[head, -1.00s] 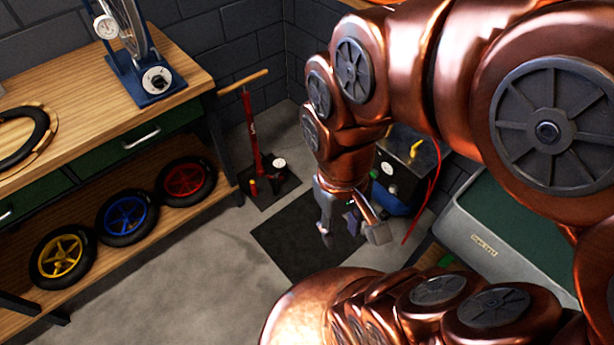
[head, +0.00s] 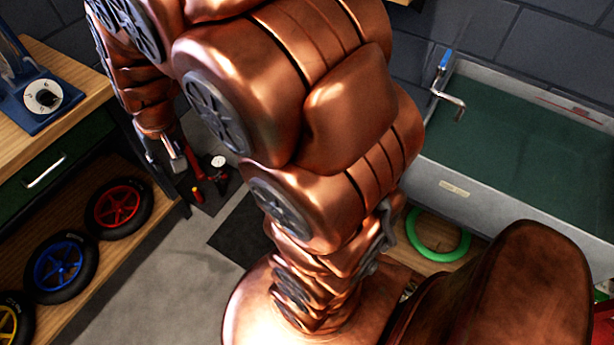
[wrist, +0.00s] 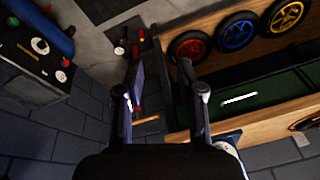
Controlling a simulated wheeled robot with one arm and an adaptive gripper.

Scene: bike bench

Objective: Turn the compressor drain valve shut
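The compressor (wrist: 35,60) shows at the upper left of the wrist view as a dark box with a blue tank beside it. I cannot tell which part is the drain valve. In the head view my arm hides the compressor. My gripper (wrist: 161,72) is open and empty, its two fingers apart, away from the compressor. In the head view the gripper (head: 168,160) hangs at the left, by the bench end.
A floor pump (head: 198,193) stands near the gripper. The workbench (head: 85,95) holds colored wheels (head: 120,203) on its lower shelf. A sink (head: 463,190) with a tap (head: 447,90) is at the right. A dark mat (head: 235,235) lies on open floor.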

